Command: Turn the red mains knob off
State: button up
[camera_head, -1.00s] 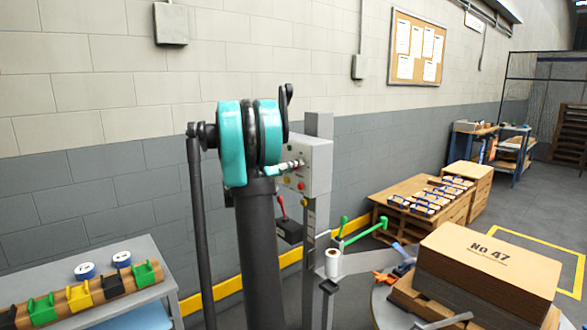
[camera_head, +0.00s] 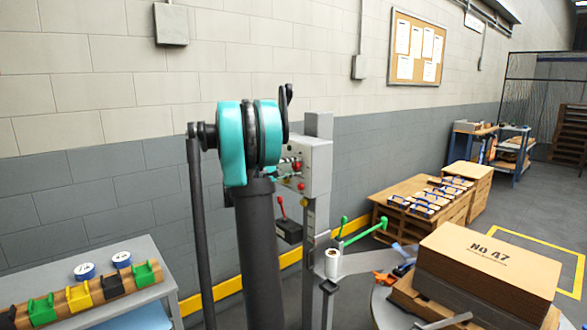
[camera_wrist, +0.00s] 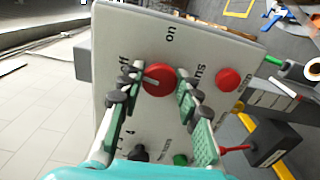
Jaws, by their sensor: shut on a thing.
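The red mains knob (camera_wrist: 157,80) is on the face of the grey control box (camera_wrist: 110,35) in the wrist view. Its white mark lies roughly level in the picture, on the side towards the "off" label; the "on" label is above. My gripper (camera_wrist: 160,77) has one finger on each side of the knob and is shut on it. In the head view the control box (camera_head: 319,168) stands on a grey post, and my teal arm hides part of its face and most of my gripper.
A red button (camera_wrist: 228,79) is right of the knob in the wrist view. A black knob (camera_wrist: 140,152) and a green button (camera_wrist: 180,160) are below. A red-handled lever (camera_head: 281,207) stands under the box. Green handles (camera_head: 362,233) and stacked blanks (camera_head: 487,260) are to the right.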

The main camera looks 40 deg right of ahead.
jog(key=shift+n, duration=0.9)
jog(key=o, duration=1.2)
jog(key=shift+c, duration=0.2)
jog(key=a, duration=1.2)
jog(key=shift+s, duration=0.45)
jog(key=shift+f, duration=0.1)
